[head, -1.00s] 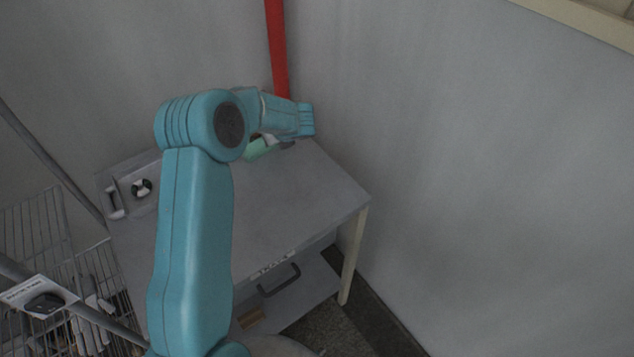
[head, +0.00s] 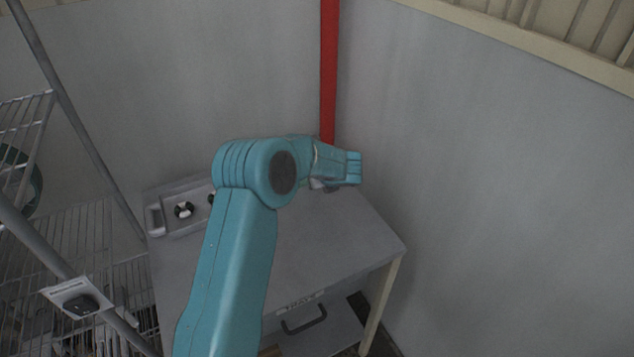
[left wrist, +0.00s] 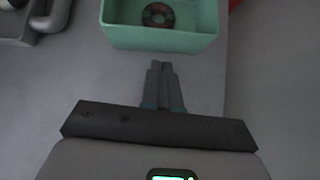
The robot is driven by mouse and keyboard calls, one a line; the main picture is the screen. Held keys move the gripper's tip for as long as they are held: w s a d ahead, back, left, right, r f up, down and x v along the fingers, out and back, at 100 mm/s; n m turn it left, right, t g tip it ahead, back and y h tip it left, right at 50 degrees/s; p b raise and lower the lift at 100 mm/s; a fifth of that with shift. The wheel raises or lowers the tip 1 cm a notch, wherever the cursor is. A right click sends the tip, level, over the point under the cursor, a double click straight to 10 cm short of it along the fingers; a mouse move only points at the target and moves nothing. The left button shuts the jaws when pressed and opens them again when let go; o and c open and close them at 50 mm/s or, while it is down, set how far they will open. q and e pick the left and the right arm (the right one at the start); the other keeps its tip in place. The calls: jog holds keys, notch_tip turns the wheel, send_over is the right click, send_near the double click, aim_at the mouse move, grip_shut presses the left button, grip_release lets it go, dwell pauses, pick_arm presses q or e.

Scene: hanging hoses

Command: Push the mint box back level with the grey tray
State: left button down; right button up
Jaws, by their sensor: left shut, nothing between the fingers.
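The mint box (left wrist: 160,38) is at the top of the left wrist view, open-topped, with a dark ring-shaped item inside. My left gripper (left wrist: 162,64) is shut and empty, its fingertips just in front of the box's near wall. A small gap seems to show between them; I cannot tell whether they touch. In the head view my left arm hides the box. The grey tray (head: 155,222) sits at the back left of the tabletop, with black-and-white rings in it. Its handle end (left wrist: 48,15) shows at the upper left of the left wrist view. My right gripper is not in view.
The grey table (head: 320,250) stands in the corner against the walls, with a drawer handle (head: 304,320) in front. A red pipe (head: 329,70) rises behind it. Wire shelving (head: 60,235) stands left. The front right of the tabletop is clear.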

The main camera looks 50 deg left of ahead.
pick_arm(q)
jog(key=b+v, duration=0.1)
jog(key=v, duration=0.8)
jog(key=shift+d+r, duration=0.2)
jog(key=shift+d, duration=0.05)
